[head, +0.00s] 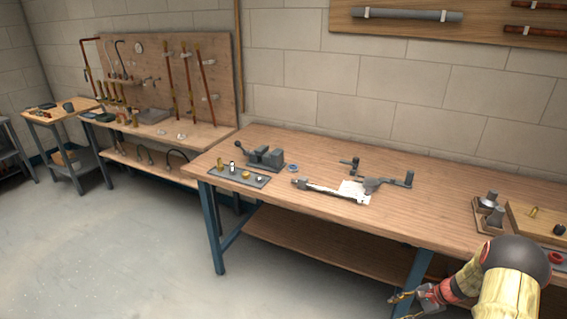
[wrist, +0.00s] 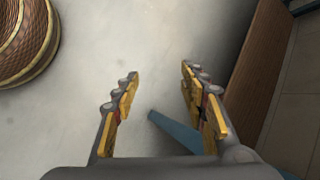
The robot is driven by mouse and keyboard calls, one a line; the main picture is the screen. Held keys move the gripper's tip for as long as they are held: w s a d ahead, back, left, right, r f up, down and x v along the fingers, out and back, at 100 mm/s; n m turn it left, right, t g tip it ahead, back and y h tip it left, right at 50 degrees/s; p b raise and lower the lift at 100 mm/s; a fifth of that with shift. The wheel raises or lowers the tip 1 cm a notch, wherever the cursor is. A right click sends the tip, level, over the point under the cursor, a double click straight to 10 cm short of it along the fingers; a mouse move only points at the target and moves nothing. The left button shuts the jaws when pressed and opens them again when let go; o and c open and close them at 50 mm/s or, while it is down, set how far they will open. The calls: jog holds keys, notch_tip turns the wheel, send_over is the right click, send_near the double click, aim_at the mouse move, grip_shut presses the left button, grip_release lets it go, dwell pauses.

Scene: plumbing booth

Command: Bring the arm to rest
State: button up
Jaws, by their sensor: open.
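My gripper (head: 405,299) is at the lower right of the head view, in front of the workbench's near edge and below its top. In the wrist view my gripper (wrist: 160,85) has its two yellow-padded fingers spread wide, with nothing between them but the grey floor seen beyond. My arm comes in from the lower right corner of the head view and hides part of the bench's front edge and leg.
The wooden workbench (head: 300,214) holds a grey vise (head: 262,156), a tray (head: 222,174) of small fittings, a clamp-like tool (head: 375,185) and a wooden board (head: 520,212). A blue bench leg (wrist: 178,132) is close to my fingers. The floor (head: 110,240) at left is clear.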

jog(key=s+a+r+n+h+p, duration=0.1)
jog(key=s+a+r+n+h, duration=0.1)
jog(key=s+a+r+n, duration=0.3)
jog(key=s+a+r+n+t+h+p, duration=0.1)
jog(key=s+a+r+n, duration=0.5)
jog(key=s+a+r, duration=0.7)
jog(key=s+a+r+n+t+h+p, duration=0.1)
jog(key=s+a+r+n, duration=0.4)
jog(key=r, duration=2.6)
jog(key=s+a+h+p, duration=0.1)
jog(key=s+a, duration=0.4)
jog(key=s, duration=0.1)
jog(key=shift+r+n+h+p, duration=0.25)
jog(key=shift+n+h+p, duration=0.1)
jog(key=shift+n+h, duration=0.05)
jog(key=shift+s, duration=0.15)
